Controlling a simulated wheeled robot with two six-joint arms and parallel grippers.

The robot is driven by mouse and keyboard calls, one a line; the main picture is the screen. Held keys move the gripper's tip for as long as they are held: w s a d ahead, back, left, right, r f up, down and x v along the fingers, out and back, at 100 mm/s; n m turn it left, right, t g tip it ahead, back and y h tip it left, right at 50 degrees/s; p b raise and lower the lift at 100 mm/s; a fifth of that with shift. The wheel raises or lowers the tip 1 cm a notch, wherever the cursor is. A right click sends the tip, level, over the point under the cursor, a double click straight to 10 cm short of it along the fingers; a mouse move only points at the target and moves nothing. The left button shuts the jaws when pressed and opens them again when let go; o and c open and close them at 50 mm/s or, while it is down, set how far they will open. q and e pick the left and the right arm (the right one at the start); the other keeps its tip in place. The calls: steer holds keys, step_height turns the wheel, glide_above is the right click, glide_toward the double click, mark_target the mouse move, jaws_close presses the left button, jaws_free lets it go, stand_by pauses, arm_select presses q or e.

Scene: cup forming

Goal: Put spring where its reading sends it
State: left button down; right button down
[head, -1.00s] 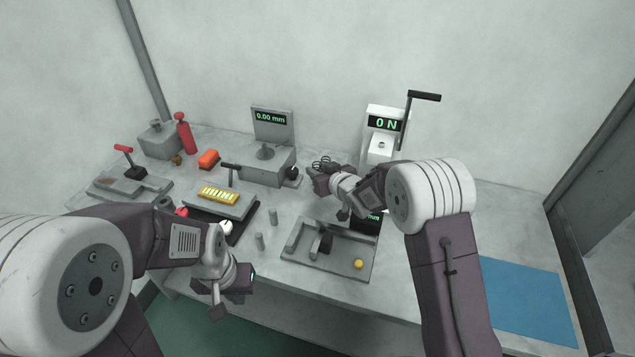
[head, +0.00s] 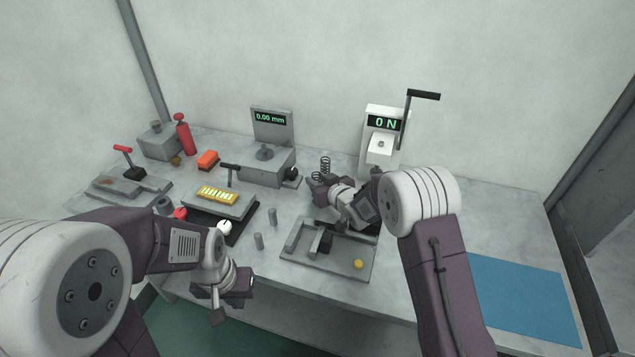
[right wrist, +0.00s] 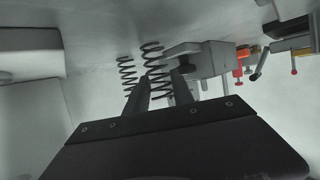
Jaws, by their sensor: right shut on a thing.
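A dark coil spring (head: 325,165) stands roughly upright in my right gripper (head: 319,183), which is shut on it over the middle of the bench. In the right wrist view the spring (right wrist: 152,65) rises between the fingers; a second, similar coil (right wrist: 127,75) shows beside it, and I cannot tell whether it is separate or a shadow. The white force tester (head: 382,149) reads 0 N, with its crank raised. The grey gauge (head: 268,165) reads 0.00 mm. My left gripper (head: 245,284) is at the front edge; its jaws are unclear.
A yellow slotted block (head: 217,195), red-handled press (head: 124,161) and red bottle (head: 184,134) are further left. A blue mat (head: 525,300) lies clear at right.

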steer(key=shift+s+f, duration=0.25)
steer(key=shift+f, duration=0.5)
steer(key=c, duration=1.1)
jaws_free()
steer(key=shift+s+f, duration=0.1)
steer(key=shift+f, duration=0.05)
steer(key=shift+r, duration=0.25)
steer(key=shift+r+p, duration=0.45)
steer(key=shift+p, duration=0.25)
steer(key=v, duration=1.1)
steer(key=shift+d+r, duration=0.2)
steer(key=shift+r, duration=0.25)
